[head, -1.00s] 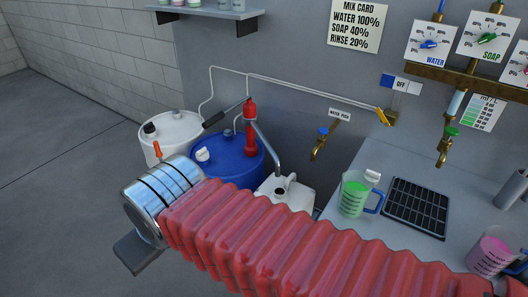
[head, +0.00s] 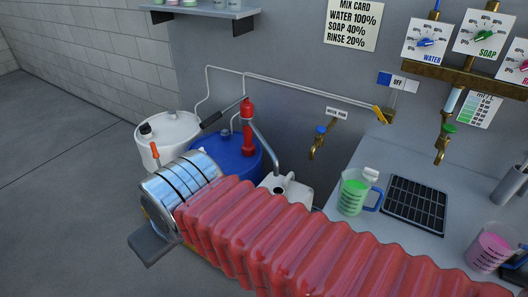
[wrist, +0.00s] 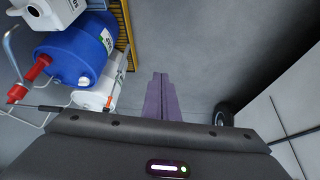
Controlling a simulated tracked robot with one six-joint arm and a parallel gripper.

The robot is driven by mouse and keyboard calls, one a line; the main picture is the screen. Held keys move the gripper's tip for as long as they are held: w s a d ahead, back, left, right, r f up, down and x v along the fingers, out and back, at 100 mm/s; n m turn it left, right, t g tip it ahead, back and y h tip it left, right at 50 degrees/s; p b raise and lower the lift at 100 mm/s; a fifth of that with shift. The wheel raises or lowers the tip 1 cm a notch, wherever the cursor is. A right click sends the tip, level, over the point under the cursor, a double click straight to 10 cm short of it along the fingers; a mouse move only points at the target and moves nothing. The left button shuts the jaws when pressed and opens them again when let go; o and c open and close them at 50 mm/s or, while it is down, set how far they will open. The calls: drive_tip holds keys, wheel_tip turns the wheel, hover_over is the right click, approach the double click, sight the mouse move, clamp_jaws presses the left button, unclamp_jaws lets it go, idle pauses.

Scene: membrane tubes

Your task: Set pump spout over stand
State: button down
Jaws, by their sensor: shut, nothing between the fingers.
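The red hand pump (head: 248,125) stands on the blue drum (head: 236,160), with a dark handle pointing left. Its silver spout (head: 268,143) slopes down to the right and ends over or near the white container (head: 290,188). I cannot tell which thing is the stand. My gripper (head: 150,246) is low at left, in front of the drums and apart from the pump. In the wrist view its fingers (wrist: 160,96) are together and empty. The wrist view shows the pump (wrist: 30,80) and blue drum (wrist: 75,52) at upper left.
A white drum (head: 165,138) with an orange-handled tool stands left of the blue one. Yellow grating (wrist: 124,22) shows by the drums. A counter at right holds a green-filled jug (head: 354,192), a black tray (head: 416,203) and a pink-filled jug (head: 490,250). Floor at left is clear.

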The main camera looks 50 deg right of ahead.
drive_tip(key=w+d+f+n+t+h, duration=0.15)
drive_tip(key=w+d+f, duration=0.25)
drive_tip(key=w+d, duration=0.55)
drive_tip(key=w+d+f+n+t+h, duration=0.1)
drive_tip(key=w+d+f+t+h, duration=0.2)
drive_tip(key=w+d, duration=0.6)
drive_tip(key=s+d+f+n+t+h, duration=0.1)
drive_tip(key=s+d+f+h, duration=0.1)
drive_tip(key=d, duration=0.4)
drive_tip(key=s+d+f+n+h, duration=0.1)
drive_tip(key=s+d+f+h, duration=0.1)
drive_tip(key=d, duration=0.5)
drive_tip(key=s+d+f+n+t+h, duration=0.1)
drive_tip(key=s+d+f+h, duration=0.1)
drive_tip(key=d, duration=0.5)
drive_tip(key=shift+s+d+f+t+h, duration=0.15)
drive_tip(key=shift+s+f+t+h, duration=0.2)
drive_tip(key=shift+s+f, duration=0.4)
drive_tip(key=shift+w, duration=0.1)
